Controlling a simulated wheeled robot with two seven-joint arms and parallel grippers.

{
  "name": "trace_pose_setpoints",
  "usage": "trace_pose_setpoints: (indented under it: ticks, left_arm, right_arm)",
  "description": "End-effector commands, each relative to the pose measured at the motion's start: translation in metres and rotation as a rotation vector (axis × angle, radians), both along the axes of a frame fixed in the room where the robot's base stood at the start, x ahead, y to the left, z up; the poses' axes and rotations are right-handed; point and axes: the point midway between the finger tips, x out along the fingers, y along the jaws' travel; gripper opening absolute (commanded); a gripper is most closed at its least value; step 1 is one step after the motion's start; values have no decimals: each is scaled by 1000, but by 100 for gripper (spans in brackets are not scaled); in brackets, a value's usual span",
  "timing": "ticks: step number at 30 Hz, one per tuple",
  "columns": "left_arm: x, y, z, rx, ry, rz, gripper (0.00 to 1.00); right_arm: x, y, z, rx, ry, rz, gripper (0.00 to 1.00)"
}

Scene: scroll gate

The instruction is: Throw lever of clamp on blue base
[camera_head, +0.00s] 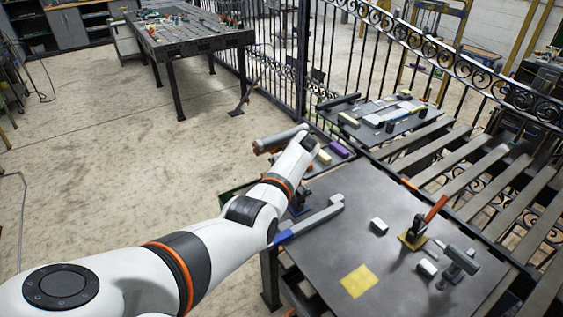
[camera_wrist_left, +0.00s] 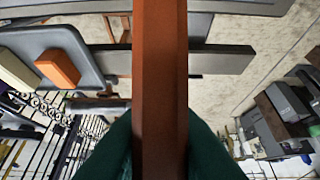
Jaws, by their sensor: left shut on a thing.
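The clamp on the blue base (camera_head: 298,209) stands at the far left part of the dark table, mostly hidden behind my left arm in the head view. In the left wrist view an orange-red lever (camera_wrist_left: 160,70) runs straight up the middle. The dark green fingers of my left gripper (camera_wrist_left: 160,145) are shut on it, one on each side. In the head view my left gripper is hidden by my own wrist. A second clamp with an orange-red lever (camera_head: 436,208) stands on a yellow base (camera_head: 412,239) to the right, apart from my arm. My right gripper is not in view.
The dark table (camera_head: 340,245) bears a grey bar with a blue end (camera_head: 310,219), a white block (camera_head: 378,225), a yellow patch (camera_head: 358,281) and a grey drill-like tool (camera_head: 458,264). A slatted iron gate section (camera_head: 490,180) lies along the right side.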

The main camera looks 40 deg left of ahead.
Motion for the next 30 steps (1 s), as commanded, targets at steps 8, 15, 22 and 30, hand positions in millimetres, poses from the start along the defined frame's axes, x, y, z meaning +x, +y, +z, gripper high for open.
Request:
trace_pose_setpoints:
  ticks: [8,15,22,30]
  left_arm:
    - [1,6,-13,-111,48,3,0]
    - [1,6,-17,-155,66,0,0]
    - [1,6,-18,-166,72,1,0]
    - [1,5,-19,-167,73,1,0]
  right_arm:
    - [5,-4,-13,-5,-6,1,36]
    - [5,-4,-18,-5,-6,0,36]
    - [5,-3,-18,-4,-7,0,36]
    - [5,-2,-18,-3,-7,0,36]
